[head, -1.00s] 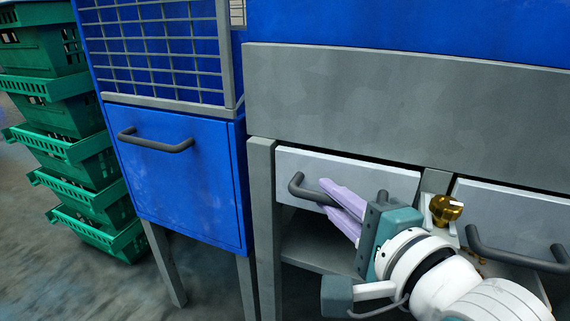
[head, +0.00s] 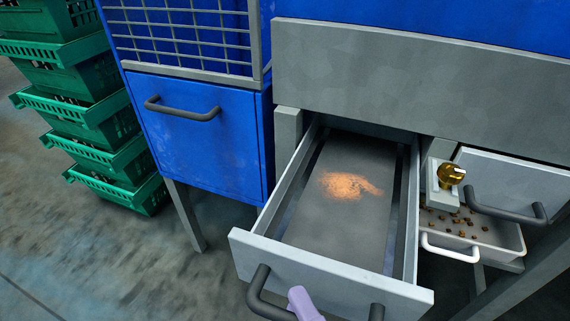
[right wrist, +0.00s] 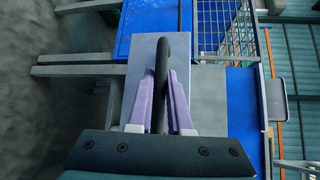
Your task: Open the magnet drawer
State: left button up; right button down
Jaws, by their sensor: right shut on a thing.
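The magnet drawer (head: 262,252) is a light grey drawer pulled well out from under the grey panel in the head view. Inside it lies a flat dark grey plate (head: 310,220) with an orange-brown patch on top. Its dark bar handle (head: 256,290) is on the front, near the bottom edge of the view. My right gripper (head: 300,302) shows only as a lilac fingertip at the handle. In the right wrist view, the two lilac fingers of my right gripper (right wrist: 160,108) are shut on the dark handle (right wrist: 162,70). My left gripper is not in view.
A second grey drawer (head: 505,180) is shut at the right. Below it is a white tray (head: 475,238) with several brown bits, beside a brass knob (head: 450,174). A blue cabinet (head: 200,140) and green crates (head: 90,110) stand at the left.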

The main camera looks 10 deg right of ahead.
jog(key=shift+s+a, duration=0.2)
jog(key=shift+s, duration=0.1)
jog(key=c, duration=0.9)
grip_release()
jog(key=shift+o, duration=0.2)
jog(key=shift+s, duration=0.1)
jog(key=p+v, duration=0.1)
jog(key=v, duration=0.8)
jog(key=shift+s+p, duration=0.3)
jog(key=shift+s, duration=0.1)
jog(key=shift+r, duration=0.1)
